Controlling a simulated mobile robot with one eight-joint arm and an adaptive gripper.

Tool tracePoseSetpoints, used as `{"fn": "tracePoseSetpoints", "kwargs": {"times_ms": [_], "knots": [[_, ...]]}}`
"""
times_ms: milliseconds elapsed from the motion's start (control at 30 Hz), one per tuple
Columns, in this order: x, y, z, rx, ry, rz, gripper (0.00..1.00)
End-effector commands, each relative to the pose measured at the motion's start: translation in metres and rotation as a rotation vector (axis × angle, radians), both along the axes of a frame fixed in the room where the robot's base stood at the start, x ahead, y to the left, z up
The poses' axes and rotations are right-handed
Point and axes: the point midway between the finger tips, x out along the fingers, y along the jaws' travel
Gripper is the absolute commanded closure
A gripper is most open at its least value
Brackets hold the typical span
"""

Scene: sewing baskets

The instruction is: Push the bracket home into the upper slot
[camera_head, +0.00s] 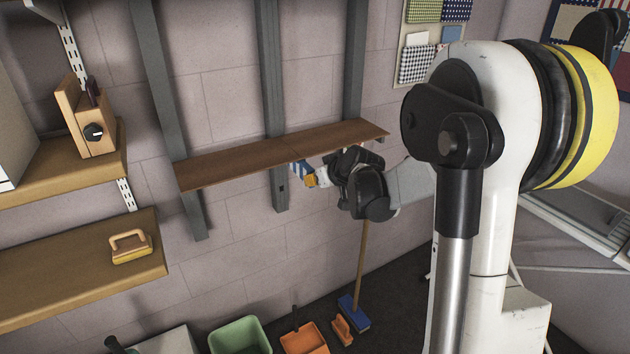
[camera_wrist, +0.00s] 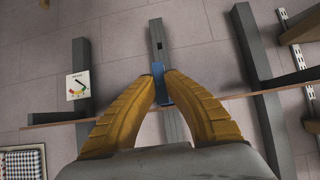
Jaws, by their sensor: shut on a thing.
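The blue bracket (camera_head: 300,167) is at the middle grey post (camera_head: 272,80), just under the brown shelf board (camera_head: 230,158). My gripper (camera_head: 311,180) is below the board's front edge, with its yellow fingers shut on the bracket. In the wrist view, the bracket (camera_wrist: 160,82) is a narrow blue piece between the fingertips (camera_wrist: 161,78), in line with the middle post (camera_wrist: 157,30). A dark slot (camera_wrist: 158,46) shows open on that post, beyond the bracket. The upper slot is not clearly visible, and I cannot tell how deep the bracket sits.
The shelf board spans three grey posts, close above my gripper. A dial card (camera_wrist: 78,86) hangs near one side post. Wooden shelves (camera_head: 80,260) stand at left.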

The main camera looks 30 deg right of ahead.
Motion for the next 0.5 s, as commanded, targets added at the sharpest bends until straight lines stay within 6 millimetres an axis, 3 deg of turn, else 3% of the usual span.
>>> {"fn": "tracePoseSetpoints", "kwargs": {"times_ms": [500], "knots": [[0.013, 0.000, 0.000, -0.001, 0.000, 0.001, 1.00]]}}
